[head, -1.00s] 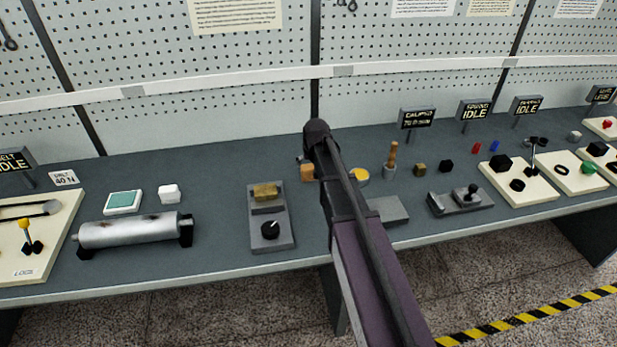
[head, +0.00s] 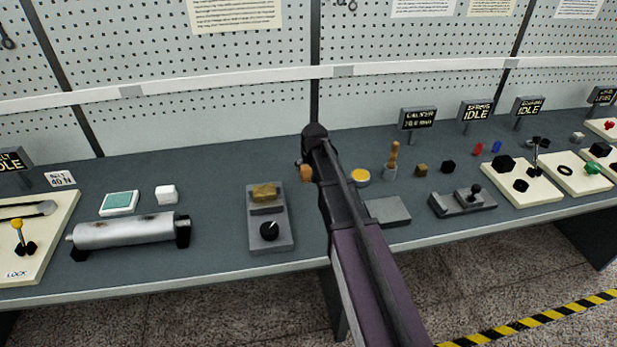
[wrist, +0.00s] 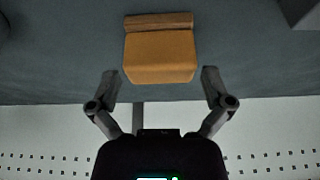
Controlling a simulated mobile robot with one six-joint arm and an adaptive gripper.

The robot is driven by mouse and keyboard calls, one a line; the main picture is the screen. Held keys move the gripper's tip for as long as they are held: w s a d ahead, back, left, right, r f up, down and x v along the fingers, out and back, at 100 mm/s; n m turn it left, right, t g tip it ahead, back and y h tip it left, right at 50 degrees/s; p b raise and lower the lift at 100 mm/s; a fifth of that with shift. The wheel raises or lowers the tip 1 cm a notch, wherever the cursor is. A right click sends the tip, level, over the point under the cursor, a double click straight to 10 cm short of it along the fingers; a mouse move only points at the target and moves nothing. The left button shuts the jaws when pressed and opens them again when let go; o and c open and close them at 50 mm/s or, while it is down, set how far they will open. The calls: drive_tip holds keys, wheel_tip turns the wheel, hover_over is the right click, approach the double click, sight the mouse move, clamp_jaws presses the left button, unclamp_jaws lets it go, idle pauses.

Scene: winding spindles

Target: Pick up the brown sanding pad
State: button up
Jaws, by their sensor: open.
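The brown sanding pad, an orange-brown block with a darker brown strip along one side, lies on the grey bench top (head: 225,254). It shows in the wrist view (wrist: 160,56) just beyond my fingertips, roughly centred between them. In the head view the pad (head: 306,173) shows just left of my arm, which partly covers it. My gripper (wrist: 160,75) is open and empty, one finger toward each side of the pad, with no contact visible.
A grey fixture (head: 270,236) with a knob and a yellow-brown block (head: 264,192) stands left of the pad. A yellow-topped round tin (head: 360,177) and a grey plate (head: 387,211) are close on the right. A perforated back wall (head: 210,80) rises behind the bench.

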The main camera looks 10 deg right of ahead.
drive_tip(key=shift+b+x, duration=0.9)
drive_tip(key=shift+x, duration=0.45)
drive_tip(key=c, duration=0.9)
